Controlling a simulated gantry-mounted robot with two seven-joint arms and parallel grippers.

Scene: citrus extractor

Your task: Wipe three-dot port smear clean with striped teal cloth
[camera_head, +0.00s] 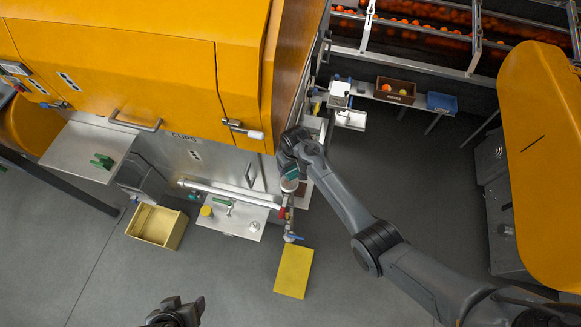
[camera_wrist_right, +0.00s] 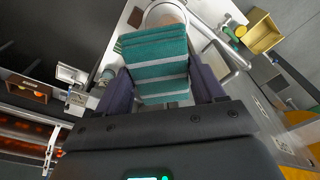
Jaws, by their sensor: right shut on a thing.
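The striped teal cloth (camera_wrist_right: 158,68), teal with pale stripes, is folded between the fingers of my right gripper (camera_wrist_right: 162,82) in the right wrist view. In the head view, the cloth (camera_head: 291,174) shows at the tip of my right gripper (camera_head: 289,166), beside the orange machine's lower corner. A round pale port rim (camera_wrist_right: 151,16) lies just beyond the cloth's far edge, with brownish colour inside. I cannot tell whether they touch, nor read dots or a smear there. My left gripper (camera_head: 178,310) is at the bottom edge of the head view, its jaws unclear.
A yellow mat (camera_head: 294,272) lies on the floor below the pipe with a blue-handled valve (camera_head: 292,237). A yellow bin (camera_head: 157,226) and a small shelf (camera_head: 237,218) stand left. A bench with a brown crate (camera_head: 396,91) and blue tray (camera_head: 441,102) is behind.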

